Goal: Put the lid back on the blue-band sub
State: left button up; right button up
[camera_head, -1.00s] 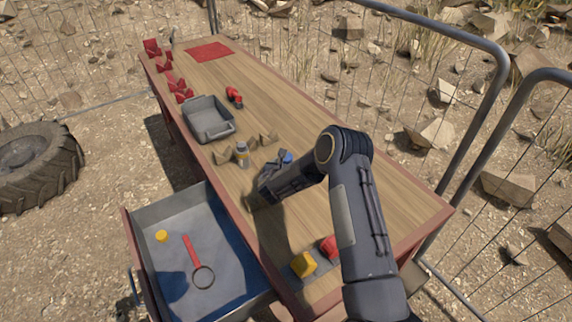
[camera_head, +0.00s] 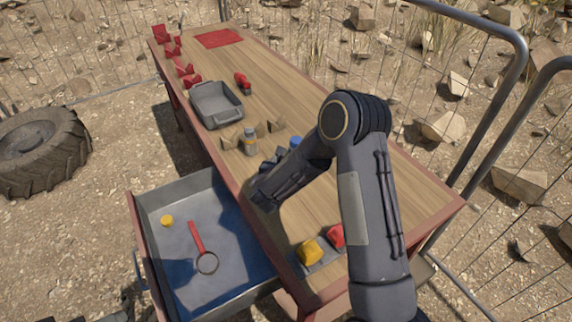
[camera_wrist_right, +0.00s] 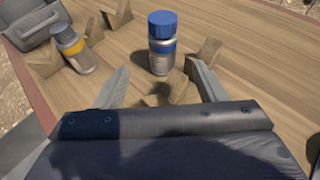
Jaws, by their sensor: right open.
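The blue-band sub (camera_wrist_right: 162,52) is an upright grey bottle with a blue band. A blue lid (camera_wrist_right: 163,24) sits on its top, and the lid also shows in the head view (camera_head: 295,142). My right gripper (camera_wrist_right: 157,68) is open and empty. Its fingers point at the bottle, which stands just beyond and between the tips; I see no contact. In the head view my right forearm hides part of the table near the bottle. My left gripper is not in view.
A yellow-band bottle (camera_wrist_right: 74,50) stands left of it, among several wooden wedges (camera_wrist_right: 203,52). A grey bin (camera_head: 216,105) is farther back. An open drawer (camera_head: 155,205) holds a magnifier (camera_head: 203,252) and a yellow disc (camera_head: 167,221).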

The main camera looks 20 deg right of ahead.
jog(key=shift+d, duration=0.1)
jog(key=s+d+r+m+g, duration=0.3)
jog(key=s+r+m, duration=0.15)
jog(key=s, duration=0.25)
jog(key=s+d+r+m+g, duration=0.2)
jog(key=s+d+r+m, duration=0.1)
jog(key=s+m, duration=0.35)
jog(key=s+d+r+m+g, duration=0.3)
jog(key=s+m, duration=0.2)
jog(key=s, duration=0.2)
jog(key=s+a+r+m+t+y, duration=0.1)
jog(key=s+a+r+m+y, duration=0.1)
jog(key=s+a+m+y, duration=0.4)
jog(key=s+a+r+m+t+y, duration=0.1)
jog(key=s+a+r+m+y, duration=0.2)
jog(key=s+a+m+y, duration=0.2)
jog(key=s+a+m, duration=0.3)
jog(key=s+a, duration=0.1)
jog(key=shift+s+r+t+y, duration=0.3)
jog(key=shift+t+y, duration=0.1)
